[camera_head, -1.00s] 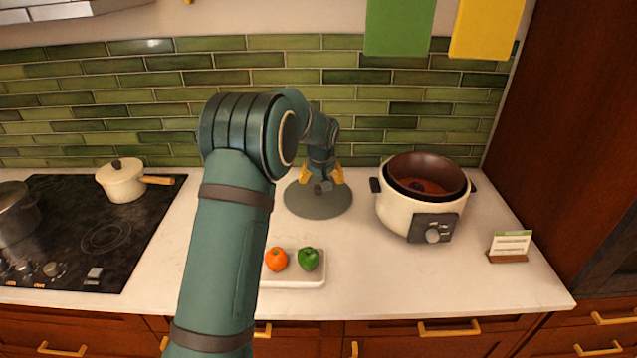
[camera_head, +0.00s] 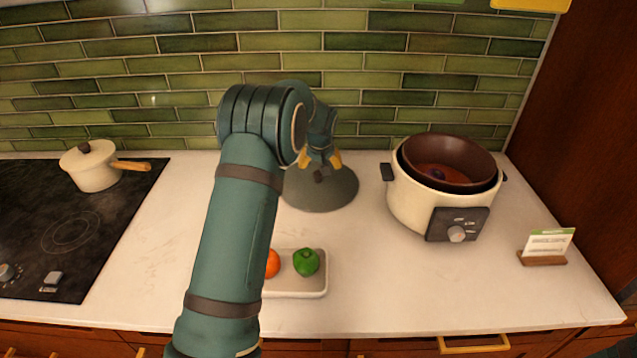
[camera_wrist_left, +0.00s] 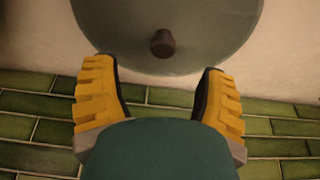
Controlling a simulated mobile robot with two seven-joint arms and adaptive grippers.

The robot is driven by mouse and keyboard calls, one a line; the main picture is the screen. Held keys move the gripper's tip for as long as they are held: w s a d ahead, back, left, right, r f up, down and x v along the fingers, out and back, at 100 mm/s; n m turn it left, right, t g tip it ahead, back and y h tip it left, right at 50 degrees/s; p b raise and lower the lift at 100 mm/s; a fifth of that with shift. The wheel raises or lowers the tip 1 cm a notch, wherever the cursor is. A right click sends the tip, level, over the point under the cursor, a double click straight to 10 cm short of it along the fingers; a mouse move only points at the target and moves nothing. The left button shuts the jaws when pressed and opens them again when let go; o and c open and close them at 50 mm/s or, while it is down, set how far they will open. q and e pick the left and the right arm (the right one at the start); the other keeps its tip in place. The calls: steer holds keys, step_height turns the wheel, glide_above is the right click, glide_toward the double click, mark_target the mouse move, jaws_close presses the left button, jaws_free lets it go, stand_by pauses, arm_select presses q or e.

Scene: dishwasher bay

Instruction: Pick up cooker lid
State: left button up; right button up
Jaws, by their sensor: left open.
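The cooker lid (camera_head: 335,195) is a round grey-green disc with a small dark knob, lying on the white counter left of the cooker. It also shows in the left wrist view (camera_wrist_left: 215,35), with its brown knob (camera_wrist_left: 162,43) between and beyond the fingertips. My left gripper (camera_head: 321,164) is above the lid's far part, its yellow fingers open and empty. In the left wrist view the fingers (camera_wrist_left: 160,82) are spread apart, with the knob not between the pads. The cooker (camera_head: 412,203) is cream with a brown inner pot and stands open. My right gripper is not in view.
A white tray (camera_head: 300,291) with an orange vegetable and a green pepper (camera_head: 306,262) sits in front of the lid. A cream saucepan (camera_head: 92,168) stands on the black hob (camera_head: 75,228). A small card stand (camera_head: 546,247) is at right. The tiled wall is close behind.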

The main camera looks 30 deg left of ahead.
mark_target(318, 174)
arm_select(q)
steer(key=x, duration=0.8)
steer(key=shift+w+a+f, duration=0.2)
steer(key=shift+a+f, duration=0.1)
steer(key=shift+a, duration=0.15)
jaws_close()
